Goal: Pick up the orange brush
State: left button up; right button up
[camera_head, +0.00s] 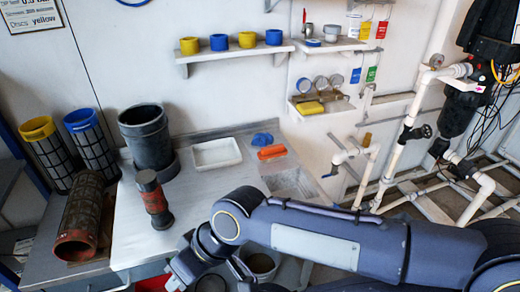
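The orange brush (272,152) lies on the metal worktop near its back right corner, beside the sink. It looks like a small orange block at this distance, and fine detail is too small to tell. My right arm comes in from the right across the front, and its gripper (183,268) hangs at the lower left of the arm, near the worktop's front edge. The gripper is well apart from the brush, in front and to its left. My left gripper is not in view.
A blue object (262,139) lies just behind the brush, a white tray (216,153) left of it, and the sink (290,183) in front. A red-and-dark cylinder (154,199) and a dark pot (146,140) stand further left. White pipes (392,165) rise at right.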

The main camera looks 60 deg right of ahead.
aim_at(274, 153)
jog(key=z, duration=2.25)
jog(key=u, duration=1.15)
jog(key=k, duration=0.1)
jog(key=k+u, duration=0.3)
jog(key=u, duration=0.15)
jog(key=k+j+u, duration=0.15)
jog(key=u, duration=0.3)
jog(key=l+u, duration=0.2)
jog(key=l, duration=0.2)
jog(key=k+l+u, duration=0.1)
jog(key=l+u, duration=0.15)
jog(key=l, duration=0.15)
jog(key=k+l+u, duration=0.2)
jog(key=l, duration=0.2)
jog(key=l+u, duration=0.25)
jog(key=l, duration=0.15)
jog(key=k+l+u, duration=0.2)
jog(key=l, duration=0.15)
jog(key=k+l, duration=0.15)
jog(key=l, duration=0.2)
jog(key=k+l, duration=0.15)
jog(key=l, duration=0.2)
jog(key=k+l, duration=0.15)
jog(key=l, duration=0.25)
jog(key=k+l, duration=0.2)
jog(key=l, duration=0.15)
jog(key=k+l, duration=0.15)
jog(key=l, duration=0.2)
jog(key=k+l, duration=0.15)
jog(key=l, duration=0.2)
